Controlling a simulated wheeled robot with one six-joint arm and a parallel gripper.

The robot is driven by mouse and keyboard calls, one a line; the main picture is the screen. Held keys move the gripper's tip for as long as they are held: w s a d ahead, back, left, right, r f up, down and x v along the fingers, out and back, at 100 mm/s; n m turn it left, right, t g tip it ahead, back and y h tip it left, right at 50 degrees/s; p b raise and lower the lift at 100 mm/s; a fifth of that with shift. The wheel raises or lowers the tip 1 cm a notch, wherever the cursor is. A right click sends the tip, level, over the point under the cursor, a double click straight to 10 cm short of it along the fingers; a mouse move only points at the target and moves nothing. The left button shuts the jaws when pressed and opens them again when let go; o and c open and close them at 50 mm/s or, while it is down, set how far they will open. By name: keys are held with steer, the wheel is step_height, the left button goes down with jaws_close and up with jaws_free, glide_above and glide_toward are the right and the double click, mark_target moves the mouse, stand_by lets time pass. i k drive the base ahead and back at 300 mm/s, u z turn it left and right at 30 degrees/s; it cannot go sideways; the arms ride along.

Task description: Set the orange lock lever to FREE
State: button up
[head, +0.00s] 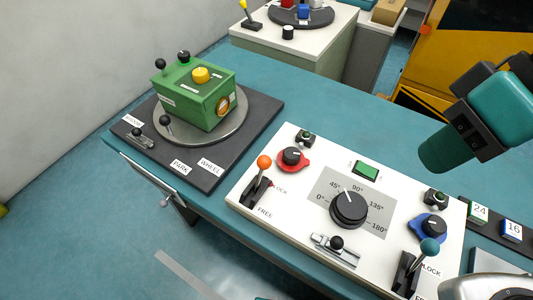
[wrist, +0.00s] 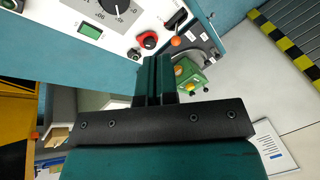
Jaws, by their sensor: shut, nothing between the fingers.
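The orange lock lever (head: 264,163) stands at the left end of the white panel (head: 300,222). Its ball end leans toward the far end of its black slot, on the LOCK side; the FREE label (head: 265,212) is at the near end. In the wrist view the orange ball (wrist: 176,41) shows just past my fingertips, slightly right of them. My gripper (wrist: 154,62) is shut and empty, pointing toward the panel edge; I see no contact with the lever. The gripper itself does not show clearly in the head view.
Beside the lever are a red-based knob (head: 291,157) and a large black dial (head: 348,208). A teal-balled lever (head: 429,247) stands at the panel's right. A green box (head: 195,95) sits on a turntable to the left. Teal bench surface (head: 320,100) behind the panel is clear.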

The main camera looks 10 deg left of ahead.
mark_target(264, 162)
steer(key=z, duration=1.1)
steer(key=k, duration=0.75)
steer(key=u, duration=1.15)
steer(key=i, duration=0.45)
steer(key=z, duration=0.15)
